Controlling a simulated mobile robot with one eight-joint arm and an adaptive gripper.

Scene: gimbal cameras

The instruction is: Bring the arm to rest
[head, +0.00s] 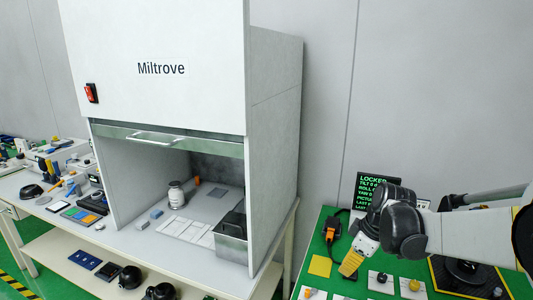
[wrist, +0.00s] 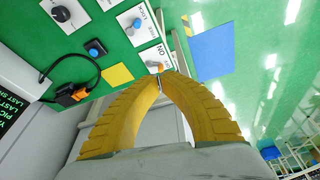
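My arm (head: 455,232) reaches in from the right edge in the head view, with dark joints, and hangs over the green table (head: 325,215). My gripper (head: 345,272) points down at the table's front left part. In the wrist view my gripper (wrist: 160,80) shows two ribbed yellow fingers whose tips come together. Nothing shows held between them.
A black screen with green text (head: 370,188) stands behind the arm. An orange connector (head: 331,226), yellow square (head: 320,266) and several knob plates (head: 381,281) lie on the green table.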

